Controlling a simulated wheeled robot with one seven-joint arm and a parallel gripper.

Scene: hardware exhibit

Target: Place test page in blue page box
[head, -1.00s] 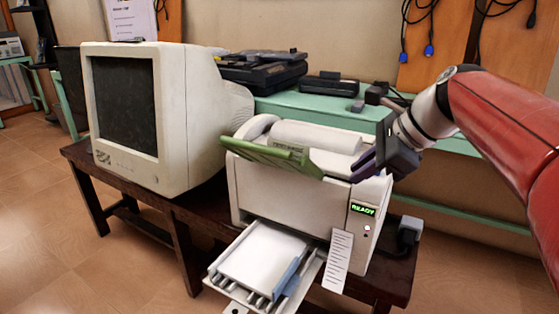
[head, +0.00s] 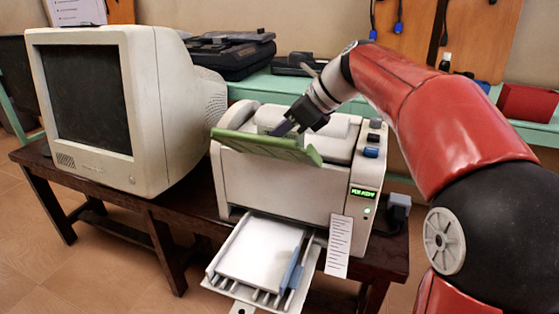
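No printed test page can be made out on the printer's top, which the flap and gripper partly hide. White paper (head: 258,248) lies in the pulled-out lower tray (head: 222,268). No blue page box can be made out.
A bulky old monitor (head: 105,105) stands left of the printer. A ruled white strip (head: 338,247) is at the printer's lower right front. A red box (head: 527,103) sits on the green bench behind at right. Black devices (head: 232,55) lie on that bench.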

